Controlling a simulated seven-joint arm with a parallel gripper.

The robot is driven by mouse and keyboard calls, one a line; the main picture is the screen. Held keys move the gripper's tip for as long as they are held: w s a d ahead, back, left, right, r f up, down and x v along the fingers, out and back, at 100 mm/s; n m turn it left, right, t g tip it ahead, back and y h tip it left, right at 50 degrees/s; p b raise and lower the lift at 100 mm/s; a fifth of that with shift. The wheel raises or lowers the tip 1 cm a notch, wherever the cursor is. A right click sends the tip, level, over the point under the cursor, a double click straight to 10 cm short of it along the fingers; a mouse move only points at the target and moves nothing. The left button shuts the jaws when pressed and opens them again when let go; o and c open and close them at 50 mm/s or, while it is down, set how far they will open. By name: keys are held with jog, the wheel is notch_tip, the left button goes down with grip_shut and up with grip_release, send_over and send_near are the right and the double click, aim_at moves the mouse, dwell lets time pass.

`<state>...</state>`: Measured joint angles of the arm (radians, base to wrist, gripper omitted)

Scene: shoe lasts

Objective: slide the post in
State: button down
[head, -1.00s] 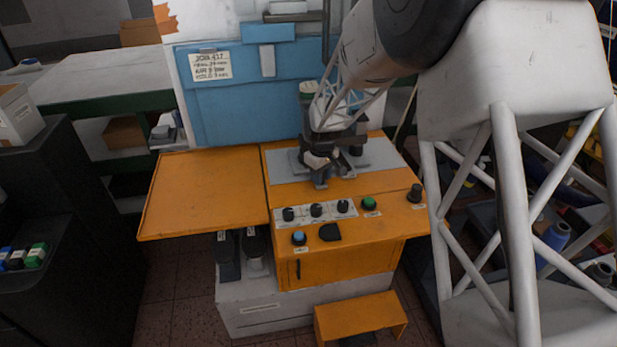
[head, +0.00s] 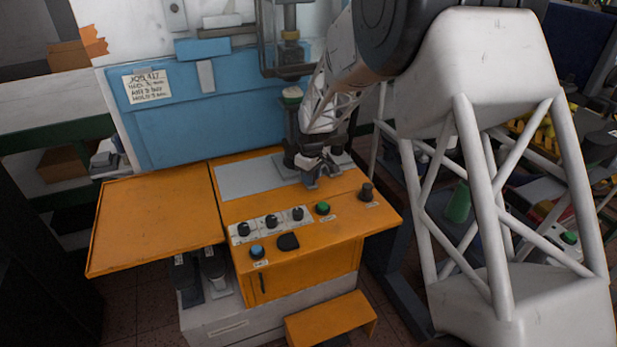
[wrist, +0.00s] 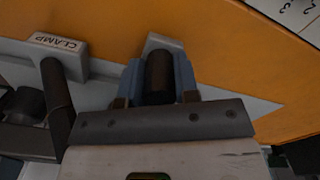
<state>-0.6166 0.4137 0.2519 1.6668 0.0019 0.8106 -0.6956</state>
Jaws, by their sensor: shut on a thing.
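In the wrist view my gripper (wrist: 158,78) has its blue-grey fingers on either side of a dark, round-ended post (wrist: 159,72), shut on it. A pale grey piece shows just beyond the post. In the head view my gripper (head: 316,178) is low over the right end of the grey plate (head: 250,178) on the orange console, behind the green button. The post is too small to make out there. The lower end of the post is hidden, so I cannot tell whether it touches anything.
A grey block labelled CLAMP (wrist: 55,52) and a dark upright rod (wrist: 57,95) stand left of my gripper in the wrist view. Knobs (head: 271,222) and a green button (head: 322,208) line the console front. The orange side leaf (head: 155,220) is clear.

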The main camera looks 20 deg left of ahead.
jog(key=shift+w+d, duration=0.2)
jog(key=shift+w, duration=0.05)
jog(key=c, duration=1.1)
grip_release()
jog(key=shift+c, duration=0.2)
jog(key=shift+o, duration=1.4)
jog(key=shift+r, duration=3.75)
